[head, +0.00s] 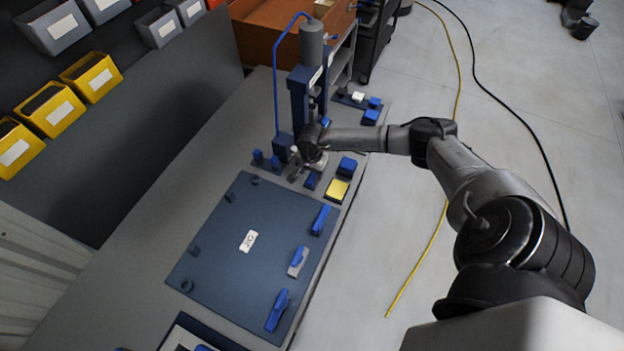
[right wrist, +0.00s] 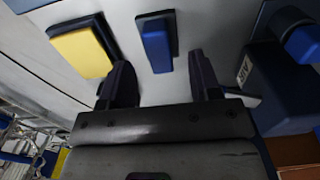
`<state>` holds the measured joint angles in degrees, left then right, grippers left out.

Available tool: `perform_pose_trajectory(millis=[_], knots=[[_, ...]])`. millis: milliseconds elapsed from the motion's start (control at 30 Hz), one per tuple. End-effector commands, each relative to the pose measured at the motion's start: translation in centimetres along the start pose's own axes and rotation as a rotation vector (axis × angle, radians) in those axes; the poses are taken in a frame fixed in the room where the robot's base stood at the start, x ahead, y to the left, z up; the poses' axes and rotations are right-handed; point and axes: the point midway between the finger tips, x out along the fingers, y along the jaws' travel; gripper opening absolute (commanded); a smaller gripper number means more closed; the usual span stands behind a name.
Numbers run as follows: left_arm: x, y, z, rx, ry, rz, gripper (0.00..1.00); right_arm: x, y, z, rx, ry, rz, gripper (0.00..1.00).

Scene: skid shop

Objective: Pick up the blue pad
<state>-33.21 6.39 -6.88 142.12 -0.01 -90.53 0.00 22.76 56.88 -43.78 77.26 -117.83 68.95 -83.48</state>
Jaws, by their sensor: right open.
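The blue pad (right wrist: 157,46) lies flat on a dark base in the right wrist view, ahead of my right gripper (right wrist: 161,75) and roughly in line with the gap between its fingers. The fingers are open and empty, and the pad appears beyond their tips. The gripper partly covers that area, so the height above the pad is hard to tell. My left gripper is not in view.
A yellow pad (right wrist: 82,52) lies beside the blue pad; it also shows in the head view (head: 338,191). The blue press (head: 305,100) stands behind. A dark mat (head: 235,260) with blue-handled clamps fills the bench front.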

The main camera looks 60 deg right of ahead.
Motion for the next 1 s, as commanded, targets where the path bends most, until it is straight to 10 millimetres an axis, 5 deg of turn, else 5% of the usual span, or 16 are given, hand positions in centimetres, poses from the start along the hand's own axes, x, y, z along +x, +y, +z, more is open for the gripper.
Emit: perform_pose_trajectory(millis=[300,600,1000], knots=[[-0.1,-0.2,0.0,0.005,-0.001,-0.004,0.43,3.6,0.1,-0.1,0.000,-0.002,-0.001,0.57],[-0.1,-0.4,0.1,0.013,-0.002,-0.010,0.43,3.8,0.1,-0.1,0.000,0.000,-0.001,0.57],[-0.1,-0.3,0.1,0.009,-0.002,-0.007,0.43,3.8,0.1,-0.1,0.000,0.000,-0.001,0.20]])
